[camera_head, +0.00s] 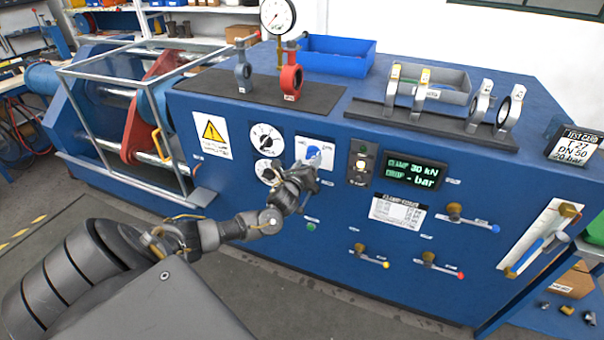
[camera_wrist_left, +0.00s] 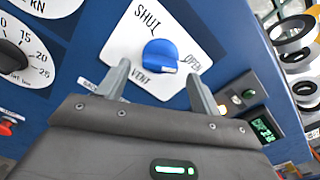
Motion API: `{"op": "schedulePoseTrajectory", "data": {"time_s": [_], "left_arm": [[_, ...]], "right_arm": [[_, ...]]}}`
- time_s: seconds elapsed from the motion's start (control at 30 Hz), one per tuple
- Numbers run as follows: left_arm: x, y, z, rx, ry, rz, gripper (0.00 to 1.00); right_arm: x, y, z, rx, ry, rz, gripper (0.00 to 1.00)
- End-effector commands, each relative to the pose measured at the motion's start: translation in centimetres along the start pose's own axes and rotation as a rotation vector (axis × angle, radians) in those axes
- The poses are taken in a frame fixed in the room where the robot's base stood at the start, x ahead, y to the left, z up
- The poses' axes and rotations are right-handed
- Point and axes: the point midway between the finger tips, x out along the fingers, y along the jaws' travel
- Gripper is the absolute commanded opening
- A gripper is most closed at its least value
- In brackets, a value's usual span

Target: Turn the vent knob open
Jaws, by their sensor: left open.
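The blue vent knob (camera_wrist_left: 160,54) sits on a white plate (camera_wrist_left: 120,42) marked SHUT, VENT and OPEN, on the front of a blue test bench. A small pale mark shows on the knob's lower right edge, toward the OPEN side. In the head view the knob (camera_head: 314,152) is partly behind my left gripper (camera_head: 308,168). In the left wrist view the left gripper's two fingers (camera_wrist_left: 158,74) are apart, one on each side below the knob, with nothing between them. Whether a fingertip touches the plate is not clear. My right gripper is not in view.
Small lever valves (camera_head: 455,212) stick out lower on the panel. Valve bodies (camera_head: 243,72) stand on the bench top.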

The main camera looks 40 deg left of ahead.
Motion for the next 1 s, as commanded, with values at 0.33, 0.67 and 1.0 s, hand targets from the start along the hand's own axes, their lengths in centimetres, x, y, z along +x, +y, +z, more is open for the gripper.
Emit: {"op": "schedulePoseTrajectory", "data": {"time_s": [0.33,0.67,1.0], "left_arm": [[-6.1,0.0,-0.2,-0.001,0.002,-0.001,0.65],[-7.2,0.0,0.0,0.0,0.0,0.0,0.65],[-7.2,0.0,0.0,0.0,0.0,0.0,0.65]], "right_arm": [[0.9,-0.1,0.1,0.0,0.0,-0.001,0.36],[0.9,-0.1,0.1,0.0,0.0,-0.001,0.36],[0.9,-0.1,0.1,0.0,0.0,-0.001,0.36]]}}
